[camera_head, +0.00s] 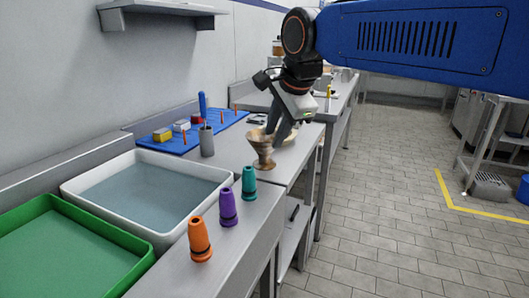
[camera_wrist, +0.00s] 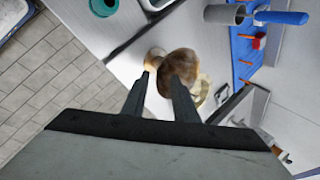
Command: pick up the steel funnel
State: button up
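A tan-brown goblet-shaped piece (camera_head: 262,149), the only funnel-like thing I see, stands on the grey bench with its wide mouth up. It looks brown rather than plain steel. In the wrist view this funnel (camera_wrist: 181,63) lies just at and beyond the fingertips, its narrow part to the left. My gripper (camera_head: 277,138) reaches down at the funnel's right side in the head view. In the wrist view my gripper (camera_wrist: 160,78) has its two fingers apart. The right finger covers part of the funnel; whether it touches is unclear.
A pale bowl (camera_head: 286,136) sits right behind the funnel. A grey cup (camera_head: 206,141) and blue mat (camera_head: 220,121) with small items are to the left. Teal (camera_head: 249,183), purple (camera_head: 228,208) and orange (camera_head: 200,240) cones line the front edge beside a white basin (camera_head: 221,170).

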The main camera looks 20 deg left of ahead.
aim_at(270, 148)
jog(key=shift+x, duration=3.1)
jog(key=shift+s+d, duration=0.1)
jog(key=shift+s, duration=0.05)
jog(key=shift+c, duration=0.7)
grip_shut()
